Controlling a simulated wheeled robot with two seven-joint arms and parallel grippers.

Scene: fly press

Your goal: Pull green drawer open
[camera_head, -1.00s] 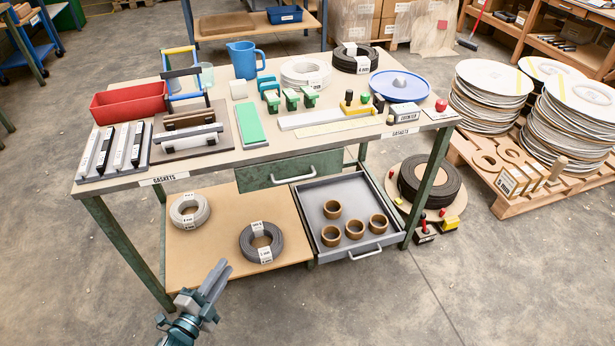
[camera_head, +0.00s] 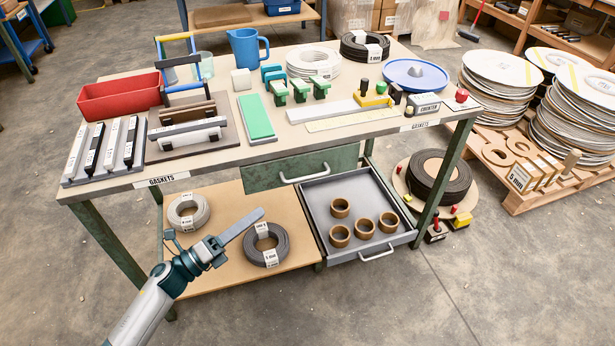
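The green drawer (camera_head: 268,177) sits under the worktop of the bench, its front close beneath the top edge, and it looks closed. Its pale bar handle (camera_head: 304,178) runs across the front. My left gripper (camera_head: 262,212) reaches in from the lower left, below and left of the drawer, apart from the handle. Its fingers point up and to the right and overlap in this view, so I cannot tell whether they are open. I see nothing held in it. My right gripper is not in view.
A grey drawer (camera_head: 316,225) stands open below the green one, holding several brown rings. Coils (camera_head: 266,245) lie on the lower shelf (camera_head: 222,272) near my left gripper. The worktop (camera_head: 232,161) overhangs the handle. The floor in front is clear.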

